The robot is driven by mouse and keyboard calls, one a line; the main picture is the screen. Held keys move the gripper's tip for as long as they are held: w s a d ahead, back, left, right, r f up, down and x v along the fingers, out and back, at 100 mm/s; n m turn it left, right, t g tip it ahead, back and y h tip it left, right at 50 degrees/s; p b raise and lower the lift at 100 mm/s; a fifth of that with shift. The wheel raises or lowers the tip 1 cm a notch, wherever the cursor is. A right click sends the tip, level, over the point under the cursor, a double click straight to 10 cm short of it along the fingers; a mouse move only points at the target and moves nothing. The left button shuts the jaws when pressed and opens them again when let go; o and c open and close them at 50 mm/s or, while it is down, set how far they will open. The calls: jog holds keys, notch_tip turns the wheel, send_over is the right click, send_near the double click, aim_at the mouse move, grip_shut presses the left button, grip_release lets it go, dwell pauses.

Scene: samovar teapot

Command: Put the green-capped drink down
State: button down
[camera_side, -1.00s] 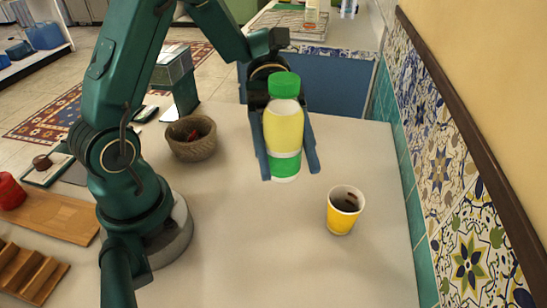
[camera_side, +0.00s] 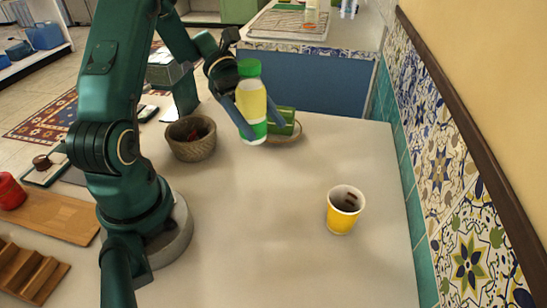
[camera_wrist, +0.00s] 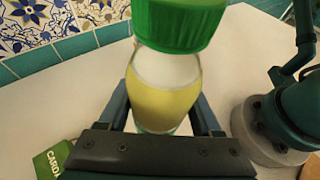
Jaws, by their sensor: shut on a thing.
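The green-capped drink (camera_side: 251,103) is a clear bottle with a pale yellow drink, a green cap and a green band near its base. My gripper (camera_side: 259,132) is shut around it and holds it nearly upright. In the side view it appears at the back of the white counter, between the woven bowl and a green box; I cannot tell whether its base touches the counter. In the wrist view the bottle (camera_wrist: 165,90) stands between the two fingers (camera_wrist: 162,118), its green cap toward the camera. The bottle's base is hidden there.
A green box (camera_side: 284,120) sits on a round tan mat (camera_side: 293,138) just right of the bottle. A woven bowl (camera_side: 191,148) stands to its left. A yellow cup (camera_side: 343,213) stands at the right. The middle of the counter is clear.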

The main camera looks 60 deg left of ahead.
aim_at(256, 122)
jog(key=d+f, duration=0.1)
jog(key=d, duration=0.1)
jog(key=w+d+f, duration=0.1)
jog(key=d, duration=0.1)
jog(key=w+d+f, duration=0.1)
jog(key=d+f, duration=0.1)
jog(key=shift+w+d, duration=0.2)
jog(key=shift+d, duration=0.05)
jog(key=shift+f, duration=2.1)
jog(key=shift+c, duration=0.3)
grip_release()
jog(key=shift+f, duration=0.15)
jog(key=shift+a+r, duration=0.1)
jog(key=shift+r, duration=0.15)
jog(key=v, duration=1.1)
jog(key=shift+a, duration=0.4)
jog(key=shift+d, duration=0.1)
